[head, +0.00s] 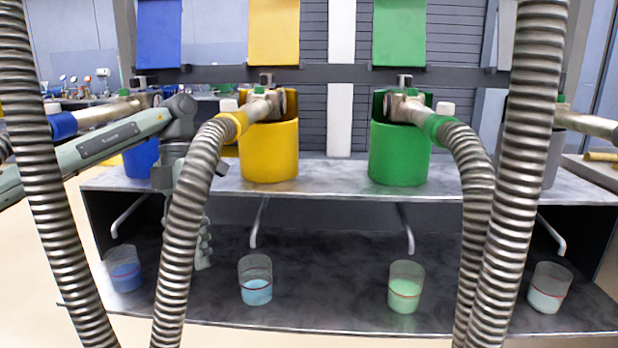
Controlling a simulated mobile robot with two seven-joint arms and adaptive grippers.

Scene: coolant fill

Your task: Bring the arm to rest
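My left arm (110,140) comes in from the left and bends down at the wrist near the blue bucket. My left gripper (203,262) hangs down over the lower dark shelf, between the two left cups. A ribbed hose (178,245) in front hides part of it, so whether its fingers are open or shut does not show. I see nothing clearly held in it. My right gripper is not in view.
Clear cups with blue (124,275), light blue (257,292), green (404,297) and pale (545,300) liquid stand on the lower shelf (330,290). Blue (141,160), yellow (268,155), green (400,157) and grey (551,160) buckets stand above. Ribbed hoses (520,140) cross the foreground.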

